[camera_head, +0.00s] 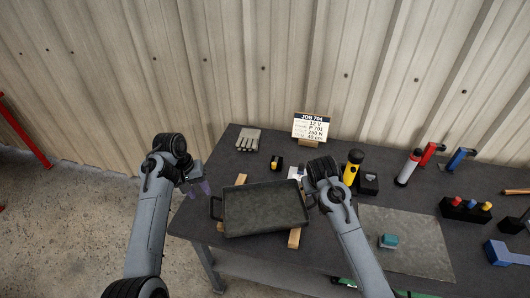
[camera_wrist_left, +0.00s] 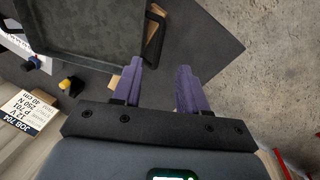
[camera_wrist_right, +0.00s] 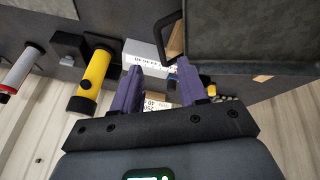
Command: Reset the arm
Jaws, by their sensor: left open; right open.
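My left gripper (camera_head: 194,188) is at the left end of the dark table, beside the left handle of a grey tray. In the left wrist view its purple fingers (camera_wrist_left: 160,88) are apart and empty, over the table edge and floor. My right arm reaches over the table, and its gripper is mostly hidden behind its own wrist in the head view. In the right wrist view the right gripper's purple fingers (camera_wrist_right: 158,88) are apart, near the tray's handle (camera_wrist_right: 170,35) and a white box (camera_wrist_right: 143,52). I see nothing held in either gripper.
The grey tray (camera_head: 262,209) rests on wooden strips (camera_head: 294,238). A grey mat (camera_head: 425,245) with a teal block (camera_head: 389,241) lies right. Bare floor is left of the table.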

